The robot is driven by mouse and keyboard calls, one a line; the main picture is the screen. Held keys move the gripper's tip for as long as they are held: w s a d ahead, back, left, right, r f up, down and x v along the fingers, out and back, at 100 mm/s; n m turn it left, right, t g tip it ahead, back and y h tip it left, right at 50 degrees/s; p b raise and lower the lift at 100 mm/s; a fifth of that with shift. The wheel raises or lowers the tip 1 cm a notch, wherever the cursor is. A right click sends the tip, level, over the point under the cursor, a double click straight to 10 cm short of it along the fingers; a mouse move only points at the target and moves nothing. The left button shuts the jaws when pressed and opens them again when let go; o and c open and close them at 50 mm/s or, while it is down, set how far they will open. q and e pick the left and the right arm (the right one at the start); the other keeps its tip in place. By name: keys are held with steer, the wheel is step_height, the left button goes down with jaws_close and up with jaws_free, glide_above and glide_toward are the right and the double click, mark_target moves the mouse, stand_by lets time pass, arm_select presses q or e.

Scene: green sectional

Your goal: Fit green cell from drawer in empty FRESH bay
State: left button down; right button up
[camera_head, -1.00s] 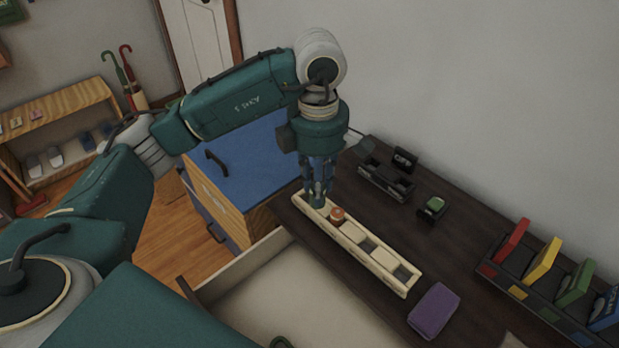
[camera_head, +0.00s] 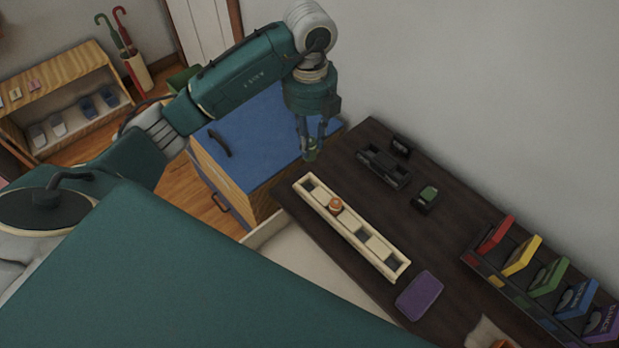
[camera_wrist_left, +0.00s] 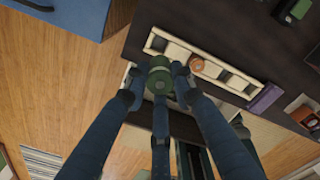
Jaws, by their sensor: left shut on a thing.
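My left gripper (camera_head: 311,154) is shut on the green cell (camera_head: 312,144), held in the air past the upper left end of the cream bay strip (camera_head: 349,221). In the left wrist view the green cell (camera_wrist_left: 160,76) sits between the fingertips, overlapping the strip's left end (camera_wrist_left: 150,42) from that angle. An orange-topped cell (camera_head: 335,205) stands in the strip's second bay. No FRESH label is readable. The cream drawer (camera_head: 262,233) is open below the table, its inside mostly hidden by my arm. My right gripper is out of view.
On the dark table (camera_head: 440,245) are a black double-slot device (camera_head: 383,167), a small black unit with a green top (camera_head: 425,196) and a purple block (camera_head: 419,295). A rack of coloured cards (camera_head: 510,280) stands at right. A blue-topped cabinet (camera_head: 255,135) is behind left.

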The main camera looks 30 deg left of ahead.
arm_select(q)
step_height(320, 180, down, 15)
steer(key=p, duration=0.2)
steer(key=shift+r+p, duration=0.2)
steer(key=shift+p, duration=0.1)
steer(key=shift+f, duration=0.2)
steer(key=shift+f, duration=0.2)
steer(key=c, duration=1.4)
jaws_free()
steer(key=shift+c, duration=0.2)
steer(key=shift+r, duration=0.15)
